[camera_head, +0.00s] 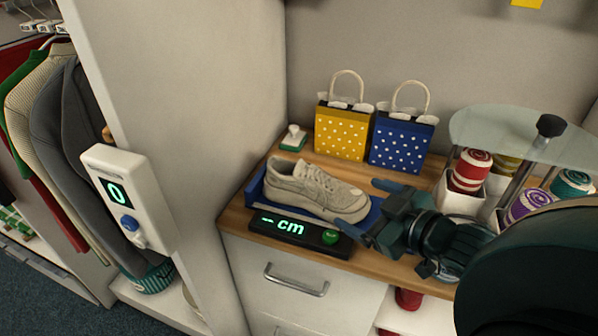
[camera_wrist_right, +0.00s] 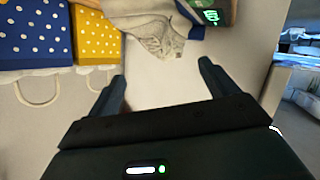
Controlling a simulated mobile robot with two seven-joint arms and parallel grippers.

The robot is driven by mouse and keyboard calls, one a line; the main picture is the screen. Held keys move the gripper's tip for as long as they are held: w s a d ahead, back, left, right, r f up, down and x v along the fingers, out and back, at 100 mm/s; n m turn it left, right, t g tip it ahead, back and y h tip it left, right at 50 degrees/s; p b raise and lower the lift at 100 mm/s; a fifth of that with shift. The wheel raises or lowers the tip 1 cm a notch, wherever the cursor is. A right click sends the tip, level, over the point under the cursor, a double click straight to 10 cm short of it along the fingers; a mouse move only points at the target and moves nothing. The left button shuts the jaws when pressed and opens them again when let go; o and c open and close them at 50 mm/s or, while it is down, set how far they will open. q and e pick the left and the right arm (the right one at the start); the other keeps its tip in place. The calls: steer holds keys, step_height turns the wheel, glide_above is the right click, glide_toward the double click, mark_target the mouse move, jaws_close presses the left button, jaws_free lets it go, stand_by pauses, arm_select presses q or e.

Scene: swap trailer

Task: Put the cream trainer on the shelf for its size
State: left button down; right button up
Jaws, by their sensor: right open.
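The cream trainer (camera_head: 315,188) sits on a blue measuring tray (camera_head: 257,186) on the wooden counter, toe toward the right. The black display (camera_head: 295,229) in front of it reads dashes and "cm", with a green button at its right end. My right gripper (camera_head: 364,210) is open at the toe end of the trainer, its fingers apart. In the right wrist view the trainer (camera_wrist_right: 157,38) shows ahead of the two open fingers, with nothing between them. My left gripper is not in view. I cannot tell any size-marked shelf.
Yellow (camera_head: 341,131) and blue (camera_head: 401,141) dotted gift bags stand behind the trainer. A small white-handled green block (camera_head: 293,138) is at the back left. Ribbon spools (camera_head: 470,170) and a glass top (camera_head: 520,134) crowd the right. A panel (camera_head: 120,196) reading 0 hangs on the left partition.

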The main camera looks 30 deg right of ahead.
mark_target(322, 183)
steer(key=x, duration=0.5)
steer(key=b+x, duration=0.1)
steer(key=x, duration=0.2)
steer(key=shift+w+d+r, duration=0.1)
steer(key=shift+w+r, duration=0.15)
steer(key=shift+r, duration=0.1)
steer(key=shift+d+x, duration=0.15)
steer(key=shift+x, duration=1.15)
steer(key=shift+d+x, duration=0.15)
steer(key=shift+x, duration=1.15)
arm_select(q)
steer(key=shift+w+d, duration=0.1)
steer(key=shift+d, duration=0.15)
arm_select(e)
steer(key=shift+a+f, duration=0.1)
steer(key=shift+f, duration=0.1)
steer(key=shift+c, duration=0.2)
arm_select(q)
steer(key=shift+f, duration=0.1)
arm_select(e)
steer(key=c, duration=1.1)
steer(key=shift+r, duration=0.1)
steer(key=shift+c, duration=0.2)
